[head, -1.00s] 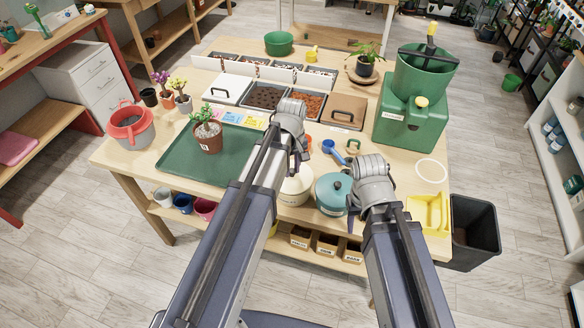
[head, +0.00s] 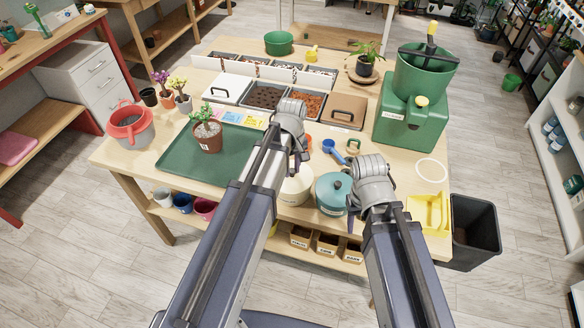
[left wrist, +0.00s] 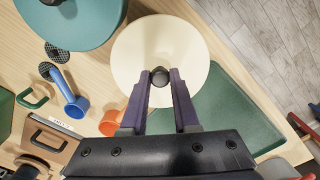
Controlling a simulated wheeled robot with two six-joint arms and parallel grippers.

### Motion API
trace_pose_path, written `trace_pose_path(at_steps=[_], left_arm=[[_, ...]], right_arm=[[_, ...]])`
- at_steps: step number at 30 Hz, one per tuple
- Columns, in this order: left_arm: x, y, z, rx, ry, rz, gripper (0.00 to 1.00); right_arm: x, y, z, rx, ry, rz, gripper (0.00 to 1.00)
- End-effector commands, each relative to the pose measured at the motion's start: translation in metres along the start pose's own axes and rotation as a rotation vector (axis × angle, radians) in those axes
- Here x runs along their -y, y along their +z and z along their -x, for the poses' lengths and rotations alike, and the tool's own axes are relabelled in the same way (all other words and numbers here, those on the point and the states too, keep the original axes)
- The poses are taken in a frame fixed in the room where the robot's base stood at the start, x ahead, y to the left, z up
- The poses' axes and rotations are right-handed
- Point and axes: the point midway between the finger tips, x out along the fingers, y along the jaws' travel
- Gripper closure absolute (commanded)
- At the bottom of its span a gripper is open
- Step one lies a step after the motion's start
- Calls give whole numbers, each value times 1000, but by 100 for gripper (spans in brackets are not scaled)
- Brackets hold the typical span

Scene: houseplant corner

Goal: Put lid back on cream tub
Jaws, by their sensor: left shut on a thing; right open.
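The cream lid (left wrist: 160,45) fills the top middle of the left wrist view as a round disc with a dark knob (left wrist: 160,77). My left gripper (left wrist: 159,80) is shut on that knob. In the head view, my left gripper (head: 297,165) is just above the cream tub (head: 296,190), largely hidden behind my arm. From above, the lid covers the tub's opening; I cannot tell whether it touches the rim. My right gripper (head: 352,222) is open, beside the teal tub (head: 329,196), its fingers mostly hidden by my arm.
The teal tub with its own lid stands close to the right of the cream tub. A green tray (head: 180,160) with a potted plant (head: 207,137) lies to the left. A blue scoop (head: 334,152) lies behind the tubs. A yellow dustpan (head: 425,212) sits at the right edge.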

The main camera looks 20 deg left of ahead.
Motion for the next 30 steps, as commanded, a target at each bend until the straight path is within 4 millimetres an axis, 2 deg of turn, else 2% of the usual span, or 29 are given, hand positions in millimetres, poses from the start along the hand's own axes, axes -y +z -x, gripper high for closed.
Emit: trace_pose_path(at_steps=[23, 24, 30], left_arm=[[0, 0, -1, 0, 0, 0, 100], [0, 0, -1, 0, 0, 0, 70], [0, 0, -1, 0, 0, 0, 48]], right_arm=[[0, 0, -1, 0, 0, 0, 48], [0, 0, -1, 0, 0, 0, 48], [0, 0, -1, 0, 0, 0, 48]])
